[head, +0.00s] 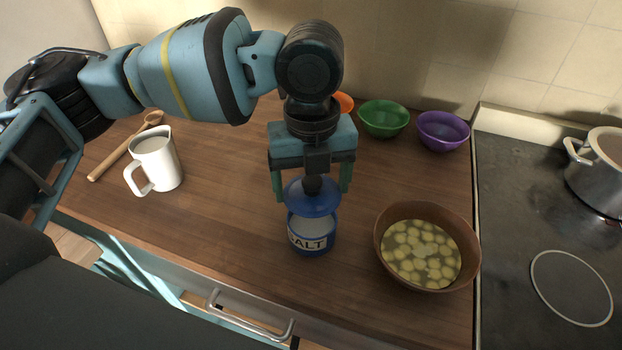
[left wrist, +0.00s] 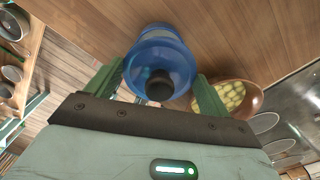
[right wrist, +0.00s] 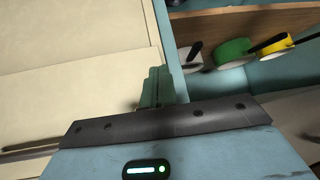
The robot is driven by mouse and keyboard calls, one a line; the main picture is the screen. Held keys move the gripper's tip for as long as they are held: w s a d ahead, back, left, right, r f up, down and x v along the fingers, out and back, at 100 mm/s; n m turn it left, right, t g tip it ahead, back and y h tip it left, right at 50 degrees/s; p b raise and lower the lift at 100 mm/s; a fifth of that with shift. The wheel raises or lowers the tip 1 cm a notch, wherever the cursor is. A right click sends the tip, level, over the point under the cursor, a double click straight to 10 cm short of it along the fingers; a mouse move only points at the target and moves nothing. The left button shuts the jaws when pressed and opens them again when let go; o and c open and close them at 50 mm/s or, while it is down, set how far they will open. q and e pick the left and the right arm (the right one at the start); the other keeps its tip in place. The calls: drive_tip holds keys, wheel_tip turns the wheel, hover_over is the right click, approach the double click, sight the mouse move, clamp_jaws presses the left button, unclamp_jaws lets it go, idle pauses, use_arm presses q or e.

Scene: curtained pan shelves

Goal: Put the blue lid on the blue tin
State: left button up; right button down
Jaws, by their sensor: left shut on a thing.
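The blue tin (head: 311,240), labelled SALT, stands upright on the wooden counter with white contents showing at its open front. The blue lid (head: 313,202), with a dark round knob, is over the tin's back part, slightly above the rim; whether it touches the rim I cannot tell. My left gripper (head: 312,192) is shut on the lid, one finger at each side. The lid and knob also show in the left wrist view (left wrist: 160,57), hiding the tin's top there. My right gripper (right wrist: 156,88) is shut and empty, away from the counter top.
A brown bowl of sliced food (head: 382,262) stands right of the tin. A white mug (head: 157,160) and a wooden spoon (head: 118,155) lie left. Green (head: 384,119) and purple (head: 443,131) bowls stand behind. The hob with a pot (head: 598,175) is at right.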

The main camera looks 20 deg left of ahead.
use_arm(q)
drive_tip(key=shift+f, duration=2.2)
drive_tip(key=shift+f, duration=0.75)
drive_tip(key=o, duration=1)
drive_tip(key=shift+r, duration=0.1)
wheel_tip(320, 180, up, 8)
drive_tip(key=shift+f, duration=0.15)
